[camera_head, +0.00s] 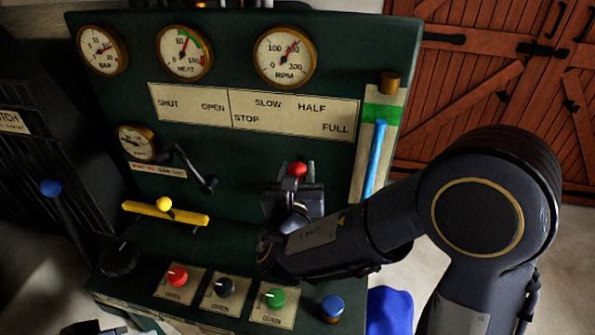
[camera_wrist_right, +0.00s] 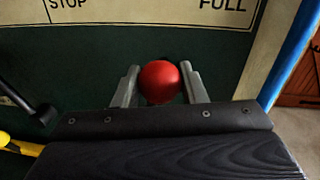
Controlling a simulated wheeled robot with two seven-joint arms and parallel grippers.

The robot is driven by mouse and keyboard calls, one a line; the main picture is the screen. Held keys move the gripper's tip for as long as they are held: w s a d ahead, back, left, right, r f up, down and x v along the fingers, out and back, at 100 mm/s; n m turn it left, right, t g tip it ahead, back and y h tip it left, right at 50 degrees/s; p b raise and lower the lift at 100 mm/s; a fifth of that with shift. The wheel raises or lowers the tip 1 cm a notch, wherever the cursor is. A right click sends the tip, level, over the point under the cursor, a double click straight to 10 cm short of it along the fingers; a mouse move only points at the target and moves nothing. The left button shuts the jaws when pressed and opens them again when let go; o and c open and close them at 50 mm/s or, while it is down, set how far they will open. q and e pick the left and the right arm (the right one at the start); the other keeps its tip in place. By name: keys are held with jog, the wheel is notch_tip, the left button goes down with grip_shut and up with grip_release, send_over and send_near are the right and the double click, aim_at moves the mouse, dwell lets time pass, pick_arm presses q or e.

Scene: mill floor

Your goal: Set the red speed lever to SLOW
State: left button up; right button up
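The red ball knob of the speed lever (camera_head: 297,169) stands below the label plate with STOP, SLOW, HALF and FULL (camera_head: 293,113). In the right wrist view the red knob (camera_wrist_right: 160,82) sits between the two grey fingers of my right gripper (camera_wrist_right: 160,86), with hardly any gap at its sides. In the head view my right gripper (camera_head: 298,182) reaches in from the right and hides the lever's shaft and slot. The knob is beneath the STOP and SLOW side of the plate. My left gripper is not clearly in view.
A blue bar (camera_head: 374,158) stands right of my gripper. A black crank (camera_head: 190,168) and a yellow bar (camera_head: 165,213) are to the left. Red, black and green knobs (camera_head: 275,298) and a blue knob (camera_head: 332,308) line the front ledge. Gauges sit above.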

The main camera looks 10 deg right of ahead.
grip_shut()
jog(key=shift+w+a+r+p, duration=0.1)
jog(key=shift+a+r+p, duration=0.15)
jog(key=shift+p, duration=0.1)
jog(key=a+n+p, duration=0.1)
jog(key=w+a+n+p, duration=0.1)
jog(key=a+n, duration=0.1)
jog(key=w+a+n+p, duration=0.1)
jog(key=a+n+p, duration=0.1)
jog(key=shift+w+a+f+g, duration=0.1)
jog(key=shift+a+f+g, duration=0.15)
jog(key=shift+g, duration=0.15)
jog(key=o, duration=0.6)
grip_release()
jog(key=shift+c, duration=0.2)
